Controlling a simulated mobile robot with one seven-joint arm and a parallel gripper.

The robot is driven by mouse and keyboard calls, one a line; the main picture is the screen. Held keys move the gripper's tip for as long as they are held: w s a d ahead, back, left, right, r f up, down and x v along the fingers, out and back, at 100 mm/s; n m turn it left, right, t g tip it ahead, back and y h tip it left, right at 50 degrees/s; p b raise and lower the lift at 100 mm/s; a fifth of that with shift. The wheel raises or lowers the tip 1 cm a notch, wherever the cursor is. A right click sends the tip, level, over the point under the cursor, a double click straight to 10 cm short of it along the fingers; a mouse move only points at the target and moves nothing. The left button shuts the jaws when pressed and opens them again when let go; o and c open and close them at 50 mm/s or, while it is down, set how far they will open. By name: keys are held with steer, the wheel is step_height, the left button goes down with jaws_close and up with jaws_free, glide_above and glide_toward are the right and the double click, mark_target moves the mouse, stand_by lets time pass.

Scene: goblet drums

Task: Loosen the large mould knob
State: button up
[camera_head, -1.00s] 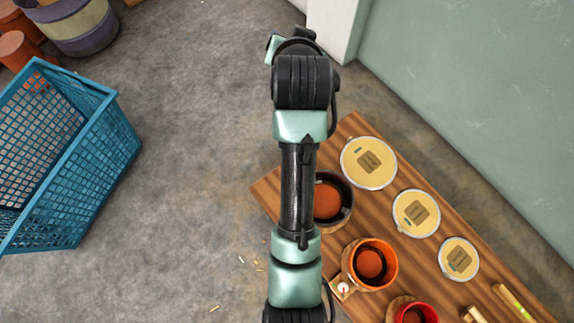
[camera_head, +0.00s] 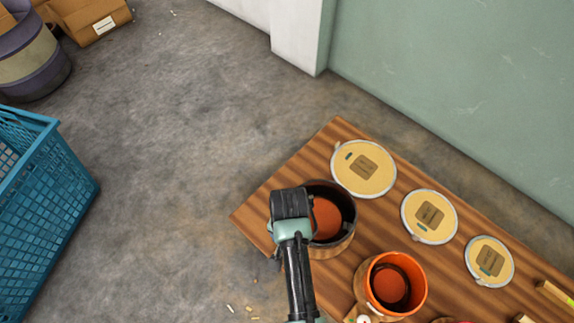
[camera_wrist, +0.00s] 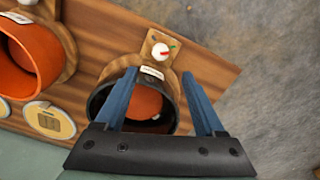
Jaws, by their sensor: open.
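The large mould is a dark, black-lined wooden pot with a terracotta inside, at the table's left end in the head view (camera_head: 330,215). In the wrist view the large mould (camera_wrist: 155,122) lies between and below my fingers. Its knob (camera_wrist: 160,50) is round and white with small red and green marks, on a square wooden block beside the rim, next to a pale label. My gripper (camera_wrist: 158,78) is open and empty. Its blue fingers reach over the mould, with their tips short of the knob in the picture. In the head view my arm hides the knob and the gripper fingers.
The wooden table (camera_head: 290,190) also bears an orange mould (camera_head: 392,284) and several round cream drumheads, such as the largest (camera_head: 363,168). A blue crate (camera_head: 45,210) stands on the floor at left. A green wall rises behind the table.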

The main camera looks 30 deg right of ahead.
step_height(320, 180, down, 11)
steer(key=b, duration=0.7)
jaws_close()
